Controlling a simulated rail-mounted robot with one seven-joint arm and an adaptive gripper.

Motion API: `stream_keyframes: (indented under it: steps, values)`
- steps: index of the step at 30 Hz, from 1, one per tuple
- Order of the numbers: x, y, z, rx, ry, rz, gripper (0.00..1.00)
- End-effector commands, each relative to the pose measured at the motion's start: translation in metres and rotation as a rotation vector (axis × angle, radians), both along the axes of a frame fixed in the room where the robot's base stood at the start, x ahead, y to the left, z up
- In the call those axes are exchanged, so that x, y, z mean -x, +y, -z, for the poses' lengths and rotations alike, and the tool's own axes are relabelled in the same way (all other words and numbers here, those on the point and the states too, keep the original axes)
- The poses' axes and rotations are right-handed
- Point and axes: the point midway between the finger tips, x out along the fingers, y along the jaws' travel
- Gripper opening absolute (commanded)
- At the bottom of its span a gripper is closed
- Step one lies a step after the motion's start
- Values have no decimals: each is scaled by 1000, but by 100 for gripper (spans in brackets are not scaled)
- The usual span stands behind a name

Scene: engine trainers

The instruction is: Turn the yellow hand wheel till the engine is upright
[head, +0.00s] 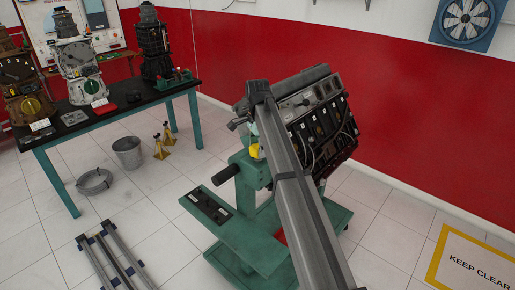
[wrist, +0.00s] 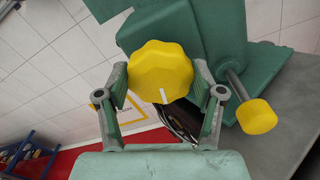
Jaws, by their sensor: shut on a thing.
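The yellow hand wheel (wrist: 160,70) shows in the wrist view as a scalloped knob with a white mark near its lower rim. My gripper (wrist: 162,86) is shut on it, one finger on each side. In the head view the engine (head: 325,120) is mounted on the green stand (head: 228,232) and leans over to one side. My arm crosses in front and hides part of the engine and stand. A yellow part (head: 256,151) shows beside my arm; I cannot tell whether it is the wheel.
A second yellow knob (wrist: 257,116) on a grey rod sits right of the wheel. A black handle (head: 225,175) sticks out from the stand. A workbench (head: 110,112) with several engines is at the left, near a bucket (head: 127,152) and yellow jack stands (head: 161,148).

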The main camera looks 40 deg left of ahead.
Motion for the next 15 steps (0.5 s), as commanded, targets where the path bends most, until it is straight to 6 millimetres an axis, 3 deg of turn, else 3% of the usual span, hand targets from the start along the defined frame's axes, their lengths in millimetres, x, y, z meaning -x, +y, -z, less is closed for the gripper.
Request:
stream_keyframes:
  steps: [15]
  values:
    - [2,-3,2,2,3,-492,33]
